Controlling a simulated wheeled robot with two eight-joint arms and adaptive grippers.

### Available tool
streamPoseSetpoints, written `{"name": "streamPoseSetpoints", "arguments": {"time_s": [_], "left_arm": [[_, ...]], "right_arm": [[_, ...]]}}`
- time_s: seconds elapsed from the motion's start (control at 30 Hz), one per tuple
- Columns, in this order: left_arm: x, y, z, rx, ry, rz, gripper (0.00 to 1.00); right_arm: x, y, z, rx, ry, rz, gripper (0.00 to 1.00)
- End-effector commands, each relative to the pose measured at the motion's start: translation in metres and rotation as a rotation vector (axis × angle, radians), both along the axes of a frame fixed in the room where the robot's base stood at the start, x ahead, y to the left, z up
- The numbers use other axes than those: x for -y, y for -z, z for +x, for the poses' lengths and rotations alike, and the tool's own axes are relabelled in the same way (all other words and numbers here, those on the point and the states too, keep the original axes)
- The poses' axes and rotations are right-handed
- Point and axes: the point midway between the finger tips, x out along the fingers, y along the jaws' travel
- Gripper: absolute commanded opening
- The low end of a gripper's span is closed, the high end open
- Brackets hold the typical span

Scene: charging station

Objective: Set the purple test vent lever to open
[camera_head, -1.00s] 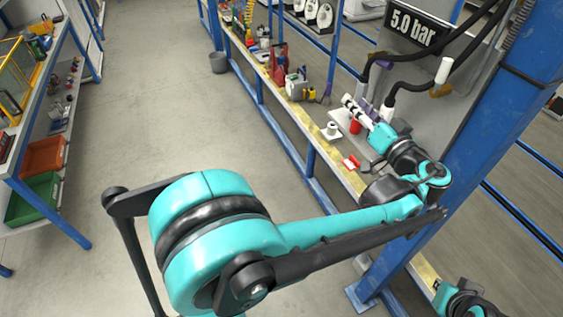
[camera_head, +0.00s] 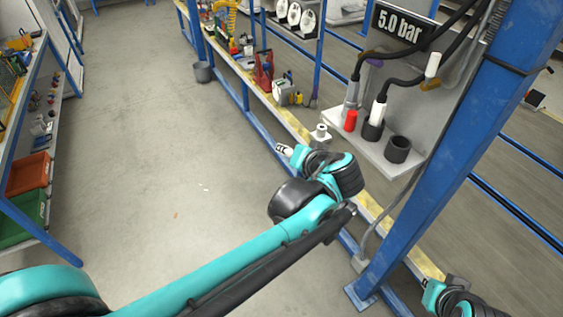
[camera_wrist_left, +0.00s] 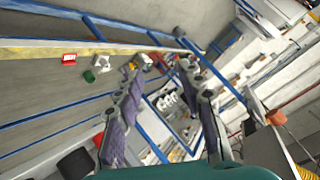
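A small purple part (camera_head: 375,62), likely the vent lever, sits on the grey panel (camera_head: 428,112) under the "5.0 bar" display (camera_head: 402,27). A hose partly covers it; its setting is too small to tell. My left gripper (camera_head: 284,150) is out over the floor, left of and below the panel, clear of the lever. The left wrist view shows its two fingers (camera_wrist_left: 160,72) spread with nothing between them. My right arm's end (camera_head: 430,290) shows at the lower right; its fingers cannot be made out.
Black hoses run to connectors on a grey shelf (camera_head: 385,152), beside a red cylinder (camera_head: 351,121) and an empty black holder (camera_head: 397,149). An orange-brown handle (camera_head: 431,84) is on the panel's right. A blue post (camera_head: 440,165) stands close on the right. Floor on the left is clear.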

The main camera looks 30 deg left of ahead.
Motion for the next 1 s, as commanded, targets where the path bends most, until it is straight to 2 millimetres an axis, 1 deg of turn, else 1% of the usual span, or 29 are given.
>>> {"name": "streamPoseSetpoints", "arguments": {"time_s": [0.1, 0.2, 0.53, 0.57, 0.6, 0.67, 0.7, 0.87, 1.0], "left_arm": [[-0.002, 0.007, -0.008, -0.025, 0.012, -0.027, 0.38], [-0.002, 0.011, -0.012, -0.037, 0.020, -0.041, 0.38], [-0.002, 0.012, -0.013, -0.042, 0.023, -0.047, 0.38], [-0.002, 0.013, -0.013, -0.042, 0.024, -0.048, 0.31], [-0.003, 0.013, -0.014, -0.045, 0.025, -0.049, 0.20], [-0.004, 0.017, -0.019, -0.056, 0.030, -0.066, 0.04], [-0.004, 0.022, -0.025, -0.070, 0.040, -0.084, 0.00], [-0.003, 0.050, -0.057, -0.138, 0.103, -0.200, 0.00], [0.007, 0.071, -0.080, -0.171, 0.181, -0.299, 0.00]], "right_arm": [[0.000, 0.001, 0.000, 0.000, 0.000, 0.000, 0.00], [0.000, 0.001, 0.000, 0.000, 0.000, 0.000, 0.00], [0.000, 0.001, 0.000, 0.000, 0.000, 0.000, 0.00], [0.000, 0.001, 0.000, 0.000, 0.000, 0.000, 0.00], [0.000, 0.001, 0.000, 0.000, 0.000, 0.000, 0.00], [0.000, 0.001, 0.000, 0.000, 0.000, 0.000, 0.00], [0.000, 0.002, 0.000, 0.000, 0.000, 0.000, 0.00], [0.000, 0.004, 0.000, 0.000, 0.000, 0.000, 0.00], [0.000, 0.006, 0.000, 0.000, 0.000, 0.000, 0.00]]}}
